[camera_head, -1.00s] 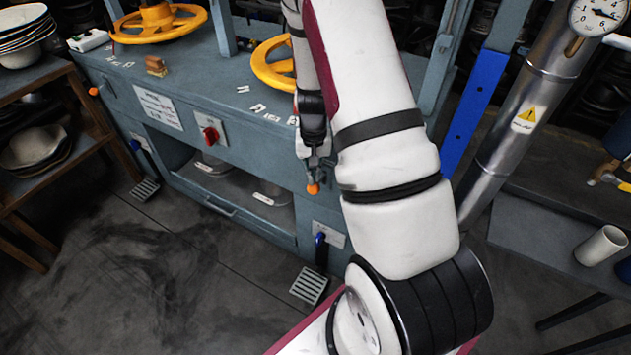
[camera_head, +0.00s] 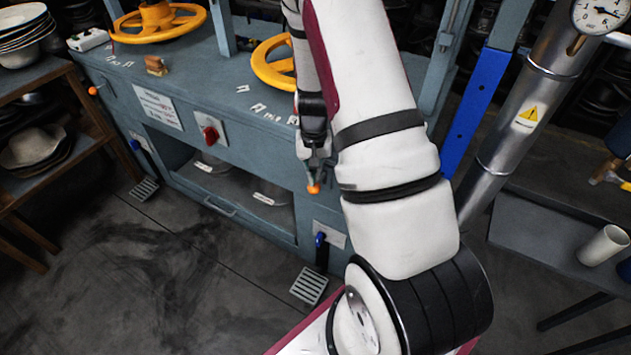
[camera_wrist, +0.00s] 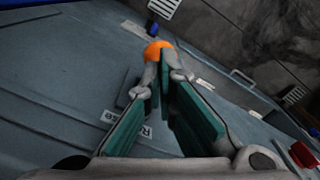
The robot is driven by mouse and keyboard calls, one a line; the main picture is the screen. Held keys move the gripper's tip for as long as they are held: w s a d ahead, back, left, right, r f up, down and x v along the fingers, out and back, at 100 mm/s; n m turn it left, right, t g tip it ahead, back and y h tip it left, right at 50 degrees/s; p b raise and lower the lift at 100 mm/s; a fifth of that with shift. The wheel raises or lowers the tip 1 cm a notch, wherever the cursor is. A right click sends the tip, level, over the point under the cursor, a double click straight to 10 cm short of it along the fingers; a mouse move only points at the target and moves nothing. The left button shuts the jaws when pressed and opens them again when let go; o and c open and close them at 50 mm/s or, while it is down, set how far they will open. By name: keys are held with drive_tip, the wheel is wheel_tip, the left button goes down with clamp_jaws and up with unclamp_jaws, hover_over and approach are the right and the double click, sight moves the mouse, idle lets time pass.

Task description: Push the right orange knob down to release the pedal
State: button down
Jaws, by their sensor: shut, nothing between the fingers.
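The right orange knob (camera_head: 314,189) sticks out from the front of the blue-grey press, below the right yellow wheel. In the wrist view, the orange knob (camera_wrist: 157,50) shows just beyond the fingertips. My gripper (camera_head: 317,168) is shut and empty, with its fingertips right at the knob from above. The wrist view shows the gripper (camera_wrist: 166,78) with its teal-padded fingers; whether they touch the knob I cannot tell. The right pedal (camera_head: 309,285) is a metal grate low at the press's foot, below a blue handle (camera_head: 320,240).
A left orange knob (camera_head: 93,91) and left pedal (camera_head: 144,189) are at the press's other end. A red switch (camera_head: 210,135) is on the front panel. Yellow wheels (camera_head: 160,22) stand on top. A metal column (camera_head: 525,115) rises at right. The floor in front is clear.

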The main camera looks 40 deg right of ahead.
drive_tip(key=shift+f+b, duration=1.35)
drive_tip(key=shift+f, duration=0.9)
drive_tip(key=shift+r+p, duration=2.5)
drive_tip(key=shift+r, duration=1.55)
